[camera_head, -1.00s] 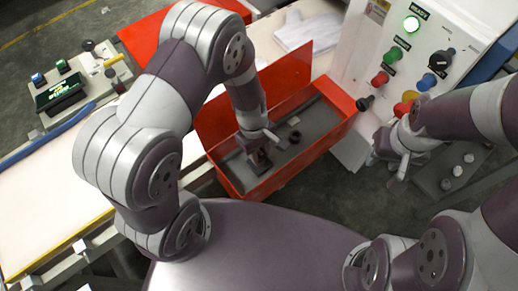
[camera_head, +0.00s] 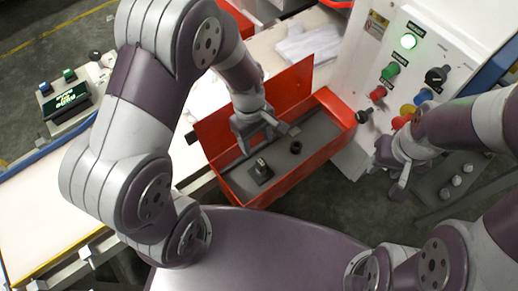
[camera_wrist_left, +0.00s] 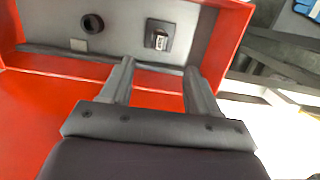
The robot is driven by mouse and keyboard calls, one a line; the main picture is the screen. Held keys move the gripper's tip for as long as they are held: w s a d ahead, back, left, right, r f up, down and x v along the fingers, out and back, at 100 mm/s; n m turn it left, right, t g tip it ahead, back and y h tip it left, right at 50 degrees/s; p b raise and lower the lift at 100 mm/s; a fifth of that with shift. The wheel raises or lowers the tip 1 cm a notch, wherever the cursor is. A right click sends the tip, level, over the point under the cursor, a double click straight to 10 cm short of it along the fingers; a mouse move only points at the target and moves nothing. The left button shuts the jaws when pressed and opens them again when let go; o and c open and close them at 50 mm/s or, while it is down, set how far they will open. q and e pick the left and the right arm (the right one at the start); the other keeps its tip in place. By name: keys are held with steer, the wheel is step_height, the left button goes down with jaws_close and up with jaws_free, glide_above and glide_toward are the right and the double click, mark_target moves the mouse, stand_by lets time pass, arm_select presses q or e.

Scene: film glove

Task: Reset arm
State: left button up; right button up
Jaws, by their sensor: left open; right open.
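My left gripper (camera_head: 268,137) is open and empty above the red box (camera_head: 233,188), near its raised red lid panel. It also shows in the left wrist view (camera_wrist_left: 157,72), with its two fingers apart and nothing between them. Inside the box, on the grey floor, sit a small dark block with a light metal top (camera_head: 261,171) and a black ring (camera_head: 295,147). In the left wrist view the block (camera_wrist_left: 160,36) and the ring (camera_wrist_left: 92,23) lie beyond the fingertips. My right gripper (camera_head: 393,184) is at the right, in front of the control panel, and is open.
A white control panel (camera_head: 410,70) with a lit green lamp, coloured buttons and a black knob stands at the right. White gloves or cloth (camera_head: 308,44) lie on the table behind the box. A console with a green display (camera_head: 66,100) stands at the far left.

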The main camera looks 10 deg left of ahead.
arm_select(q)
step_height(320, 180, up, 2)
steer(key=shift+w+a, duration=0.1)
steer(key=shift+a, duration=0.05)
steer(key=s+a+r+m+t+p, duration=0.1)
steer(key=s+a+r+m+p, duration=0.1)
steer(key=r+m, duration=0.3)
steer(key=s+a+r+m+t+y+p, duration=0.1)
steer(key=s+a+r+m+p, duration=0.1)
steer(key=a+r+m, duration=0.3)
step_height(320, 180, up, 2)
steer(key=shift+s+m+y+p, duration=0.2)
steer(key=shift+m+y+p, duration=0.1)
steer(key=shift+p, duration=0.2)
steer(key=shift+s, duration=0.1)
